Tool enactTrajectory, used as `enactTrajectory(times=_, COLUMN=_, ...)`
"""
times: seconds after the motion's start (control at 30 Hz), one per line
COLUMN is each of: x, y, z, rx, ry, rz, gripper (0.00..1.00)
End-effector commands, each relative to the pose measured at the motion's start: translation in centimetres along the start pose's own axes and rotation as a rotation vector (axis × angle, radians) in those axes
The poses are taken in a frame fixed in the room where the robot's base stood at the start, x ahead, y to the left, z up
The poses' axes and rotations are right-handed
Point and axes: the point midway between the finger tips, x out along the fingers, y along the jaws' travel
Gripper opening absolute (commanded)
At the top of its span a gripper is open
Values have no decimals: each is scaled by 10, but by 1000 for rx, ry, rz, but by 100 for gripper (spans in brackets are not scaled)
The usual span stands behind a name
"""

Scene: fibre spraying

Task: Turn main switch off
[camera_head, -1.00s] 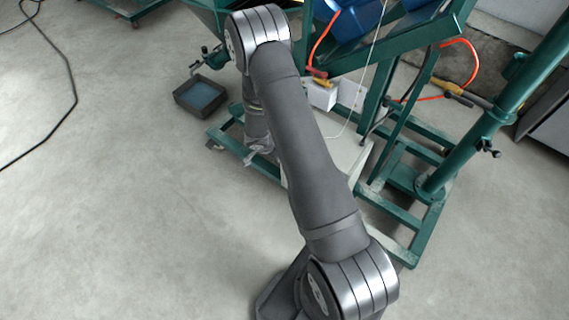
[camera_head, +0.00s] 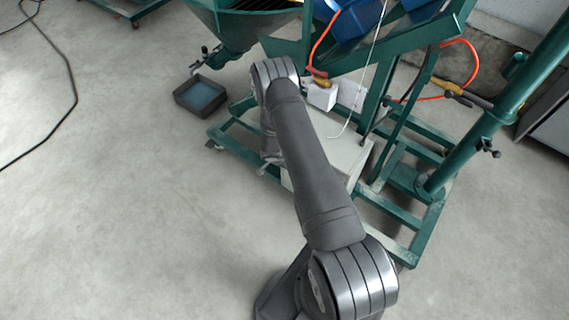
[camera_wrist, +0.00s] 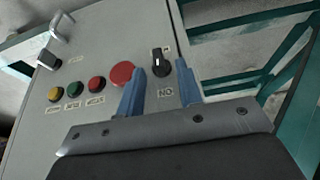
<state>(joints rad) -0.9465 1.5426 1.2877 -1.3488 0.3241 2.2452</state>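The grey control panel (camera_wrist: 30,130) fills much of the wrist view. On it is a black rotary switch (camera_wrist: 161,62), which looks like the main switch, with its knob roughly upright in the picture. A label (camera_wrist: 165,93) reading "ON" upside down is below it. My gripper (camera_wrist: 160,72) is open, its two blue fingers pointing toward the switch, one on each side in the picture. Contact cannot be told. In the head view, my arm covers part of the grey cabinet (camera_head: 345,158), and the panel's controls and my gripper's fingers are hidden.
Left of the switch are a large red button (camera_wrist: 122,72) and smaller red, green and yellow buttons. A bent metal handle (camera_wrist: 60,27) stands out at the panel's top left. Green frame bars (camera_head: 400,215) surround the cabinet. A dark tray (camera_head: 201,95) lies left.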

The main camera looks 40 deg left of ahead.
Motion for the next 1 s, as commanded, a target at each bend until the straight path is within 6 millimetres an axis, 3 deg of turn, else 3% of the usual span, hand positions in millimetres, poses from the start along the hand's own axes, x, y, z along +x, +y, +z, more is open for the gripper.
enactTrajectory(times=0.2, x=12, y=0, z=0, rx=1, ry=0, rz=0, gripper=33)
enactTrajectory(times=0.47, x=12, y=0, z=0, rx=1, ry=0, rz=0, gripper=33)
enactTrajectory(times=0.63, x=12, y=0, z=0, rx=1, ry=0, rz=0, gripper=1)
enactTrajectory(times=1.0, x=12, y=-1, z=0, rx=-8, ry=0, rz=21, gripper=0)
